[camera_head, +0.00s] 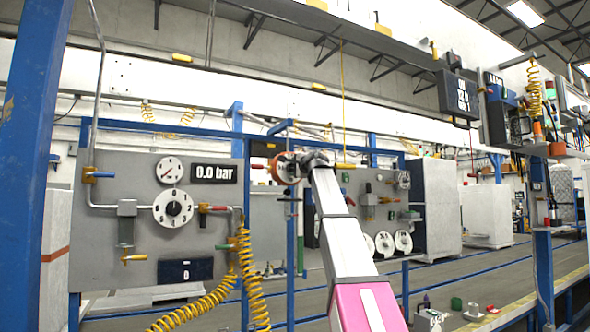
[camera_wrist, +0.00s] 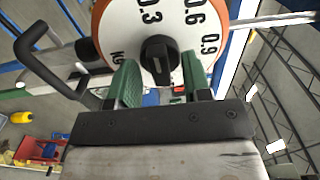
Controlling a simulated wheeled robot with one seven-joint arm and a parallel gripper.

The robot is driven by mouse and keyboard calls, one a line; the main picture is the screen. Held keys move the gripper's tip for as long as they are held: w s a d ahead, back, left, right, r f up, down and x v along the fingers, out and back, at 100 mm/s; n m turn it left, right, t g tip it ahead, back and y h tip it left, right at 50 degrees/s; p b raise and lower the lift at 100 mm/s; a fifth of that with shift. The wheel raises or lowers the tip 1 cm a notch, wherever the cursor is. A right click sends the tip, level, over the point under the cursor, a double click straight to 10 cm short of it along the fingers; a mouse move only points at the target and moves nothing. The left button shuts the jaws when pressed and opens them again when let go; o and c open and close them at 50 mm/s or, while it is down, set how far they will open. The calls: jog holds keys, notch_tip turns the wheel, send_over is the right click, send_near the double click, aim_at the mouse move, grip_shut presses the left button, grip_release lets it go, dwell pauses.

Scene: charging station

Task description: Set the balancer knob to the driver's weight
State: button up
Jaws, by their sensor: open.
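The balancer dial (camera_wrist: 122,30) fills the top of the wrist view, a white disc with an orange rim, black numbers 0.3, 0.6 and 0.9 and part of "KG". Its black knob (camera_wrist: 157,56) is at the disc's middle. My gripper (camera_wrist: 160,78) is open, its green fingers below and to either side of the knob; I cannot tell whether they touch it. In the head view the dial's orange rim (camera_head: 277,169) shows at the end of my arm, and my gripper (camera_head: 300,162) is in front of it. The driver and its weight cannot be made out.
A grey panel at left carries a numbered dial (camera_head: 172,208), a gauge (camera_head: 169,170) and a "0.0 bar" display (camera_head: 213,172). A yellow coiled hose (camera_head: 246,275) hangs beside it. A dark sign (camera_head: 458,95) hangs at upper right. A black bent handle (camera_wrist: 35,40) is left of the dial.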

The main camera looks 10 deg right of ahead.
grip_shut()
jog(key=shift+m, duration=4.4)
grip_release()
